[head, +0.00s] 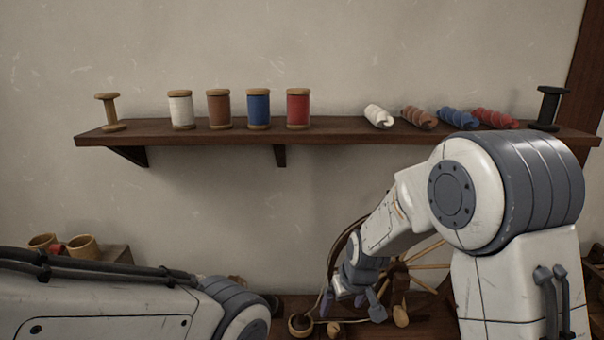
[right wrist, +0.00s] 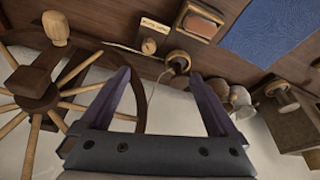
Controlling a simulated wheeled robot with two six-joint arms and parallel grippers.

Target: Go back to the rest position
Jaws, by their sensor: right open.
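My right gripper (head: 350,303) hangs low in front of the spinning wheel, its fingers pointing down toward the table. In the right wrist view its two dark fingers (right wrist: 160,80) are spread apart with nothing held between them. A small round wooden piece (right wrist: 178,62) shows beyond the fingers; I cannot tell how far it is from them. My left arm lies across the lower left of the head view, and its gripper is out of sight.
A spoked spinning wheel (head: 428,262) stands close to my right gripper. A wall shelf (head: 340,136) above holds several thread spools, twisted skeins and a black spool (head: 548,106). Wooden cups (head: 82,246) sit at lower left. A blue cloth (right wrist: 275,38) lies on the table.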

